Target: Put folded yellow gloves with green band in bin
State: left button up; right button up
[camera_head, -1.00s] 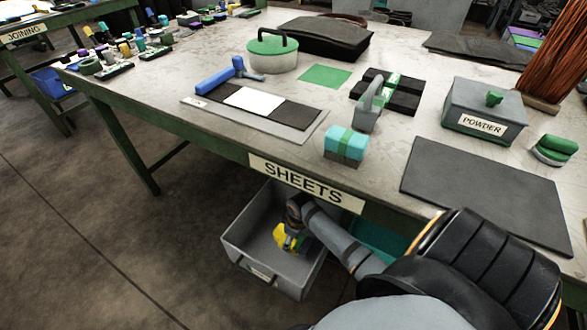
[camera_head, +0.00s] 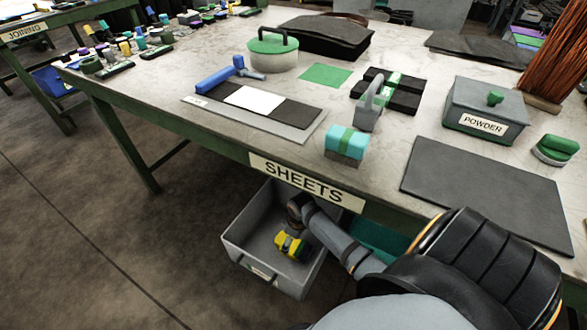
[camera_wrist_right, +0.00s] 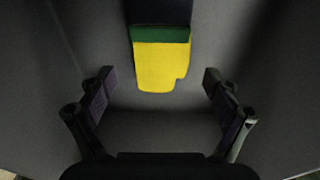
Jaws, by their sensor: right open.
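The folded yellow gloves with a green band and a dark end (camera_head: 291,245) lie in the grey bin (camera_head: 241,248) below the table edge. In the right wrist view the gloves (camera_wrist_right: 161,66) lie on the bin floor, beyond my fingertips and apart from them. My right gripper (camera_wrist_right: 157,80) is open, its two fingers spread wide with nothing between them. In the head view my right arm reaches down into the bin, and its fingers are mostly hidden there. My left gripper is not in view.
The table edge with the SHEETS label (camera_head: 304,180) stands above and behind the bin. A teal bin (camera_head: 380,240) is partly hidden behind my right arm. On the table are a grey POWDER box (camera_head: 484,108), a dark mat (camera_head: 487,185) and a turquoise bundle (camera_head: 346,143).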

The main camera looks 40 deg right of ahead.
aim_at(295, 246)
pick_arm(q)
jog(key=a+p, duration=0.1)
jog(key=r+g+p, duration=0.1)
jog(key=p, duration=0.1)
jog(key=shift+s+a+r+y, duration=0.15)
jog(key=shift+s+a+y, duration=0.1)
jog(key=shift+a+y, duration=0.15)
pick_arm(e)
notch_tip(295, 246, up, 8)
jog(key=shift+s+d+r, duration=0.15)
jog(key=shift+s, duration=0.25)
